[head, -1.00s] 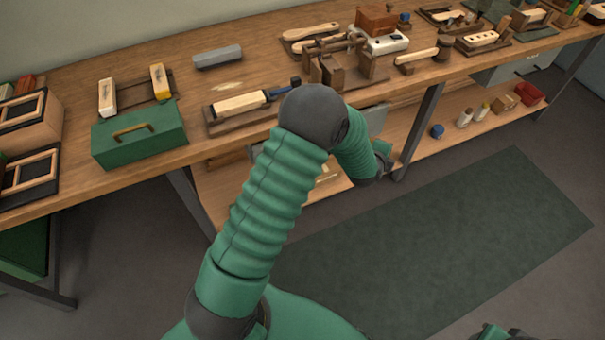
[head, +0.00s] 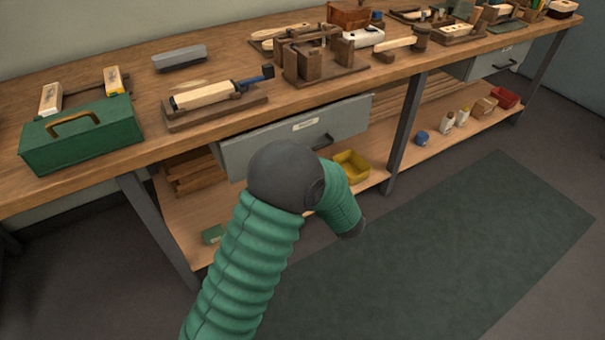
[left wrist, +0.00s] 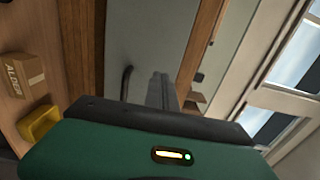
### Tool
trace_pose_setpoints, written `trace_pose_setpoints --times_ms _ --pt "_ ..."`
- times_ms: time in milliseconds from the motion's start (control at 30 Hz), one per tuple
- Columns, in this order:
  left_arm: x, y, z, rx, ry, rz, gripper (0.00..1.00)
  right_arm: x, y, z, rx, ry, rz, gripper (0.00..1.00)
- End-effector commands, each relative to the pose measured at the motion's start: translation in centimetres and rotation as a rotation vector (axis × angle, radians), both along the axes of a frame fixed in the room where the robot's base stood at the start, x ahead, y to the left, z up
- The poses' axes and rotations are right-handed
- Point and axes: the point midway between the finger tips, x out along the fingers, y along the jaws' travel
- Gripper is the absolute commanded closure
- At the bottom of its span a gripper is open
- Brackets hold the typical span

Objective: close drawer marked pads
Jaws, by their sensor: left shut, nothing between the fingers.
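My right gripper is out of view.
Another grey drawer (head: 490,65) is under the bench at the right. A green toolbox (head: 85,137) and several brushes and tools stand on the bench top. A yellow bin (head: 352,165) is on the shelf below. Dark bench legs (head: 405,130) flank the drawer.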

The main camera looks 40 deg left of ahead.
Motion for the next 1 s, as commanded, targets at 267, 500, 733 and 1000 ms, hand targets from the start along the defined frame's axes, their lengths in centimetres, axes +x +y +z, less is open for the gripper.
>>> trace_pose_setpoints --times_ms 267,500,733,1000 --pt "1.7 4.2 -0.3 0.0 -0.002 0.002 1.0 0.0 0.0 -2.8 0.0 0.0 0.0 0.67" --pt "2.0 4.7 0.1 0.0 0.0 -0.002 1.0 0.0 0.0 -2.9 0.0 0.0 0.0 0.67" --pt "2.1 4.9 0.3 0.0 0.001 -0.001 1.0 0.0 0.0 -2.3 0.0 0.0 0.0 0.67" --pt "3.3 8.1 0.9 0.001 0.003 0.001 1.0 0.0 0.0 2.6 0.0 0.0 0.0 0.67"
